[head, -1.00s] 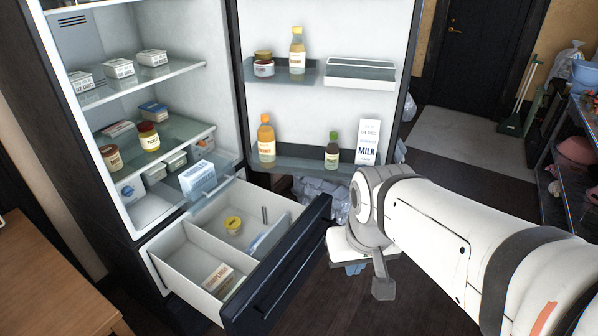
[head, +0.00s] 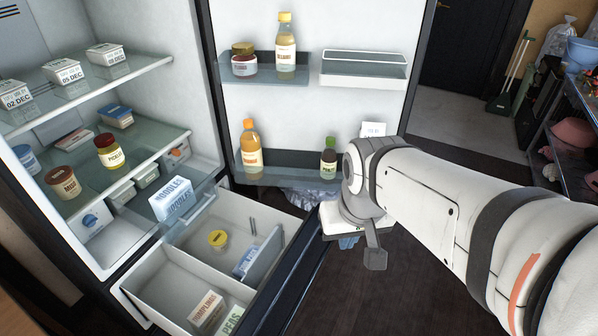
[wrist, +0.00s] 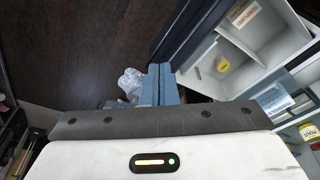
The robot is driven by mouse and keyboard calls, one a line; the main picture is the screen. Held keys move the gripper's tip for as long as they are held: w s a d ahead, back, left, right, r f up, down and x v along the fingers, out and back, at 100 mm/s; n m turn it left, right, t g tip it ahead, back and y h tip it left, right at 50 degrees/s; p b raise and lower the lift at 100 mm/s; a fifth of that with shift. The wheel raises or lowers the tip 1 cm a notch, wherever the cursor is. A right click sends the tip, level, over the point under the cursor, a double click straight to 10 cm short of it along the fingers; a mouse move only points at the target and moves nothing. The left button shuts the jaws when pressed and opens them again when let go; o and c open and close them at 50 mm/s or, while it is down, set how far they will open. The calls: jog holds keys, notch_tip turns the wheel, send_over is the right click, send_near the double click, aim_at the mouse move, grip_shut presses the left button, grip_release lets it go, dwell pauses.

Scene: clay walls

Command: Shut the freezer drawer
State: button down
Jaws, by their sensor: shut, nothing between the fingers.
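The freezer drawer (head: 185,255) is pulled open at the bottom of the fridge. Its dark front panel (head: 292,285) faces the lower right, and the white bin holds a yellow-lidded tub (head: 218,239), a dumplings box (head: 207,312) and a peas pack (head: 231,320). The drawer also shows at the right of the wrist view (wrist: 255,40). My gripper's fingers (wrist: 160,82) are together and empty in the wrist view, pointing at the floor side just beside the drawer's front panel. In the head view my arm hides most of the gripper; I cannot tell whether it touches the panel.
The fridge door (head: 310,100) stands wide open behind the drawer, with bottles and jars on its shelves. A cluttered rack (head: 570,140) stands at the right. Dark floor (head: 340,305) is clear in front.

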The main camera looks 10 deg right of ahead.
notch_tip(320, 180, down, 13)
jog(key=w+m+g+y+b, duration=0.1)
jog(key=m+g+y+b, duration=0.3)
jog(key=m+b, duration=0.3)
jog(key=m+t+y+b, duration=1)
jog(key=m+t+b, duration=0.2)
jog(key=m+b, duration=0.55)
send_near(313, 239)
jog(key=shift+m+y, duration=0.25)
jog(key=shift+y, duration=0.05)
jog(key=x, duration=0.1)
jog(key=b+x, duration=0.1)
jog(key=x, duration=0.1)
jog(key=f+b+x, duration=0.1)
jog(key=x, duration=0.1)
jog(key=shift+w+a, duration=0.1)
jog(key=shift+w, duration=0.15)
jog(key=shift+w+a+r+b, duration=0.15)
jog(key=shift+w+a+b, duration=0.25)
jog(key=shift+w+a, duration=0.15)
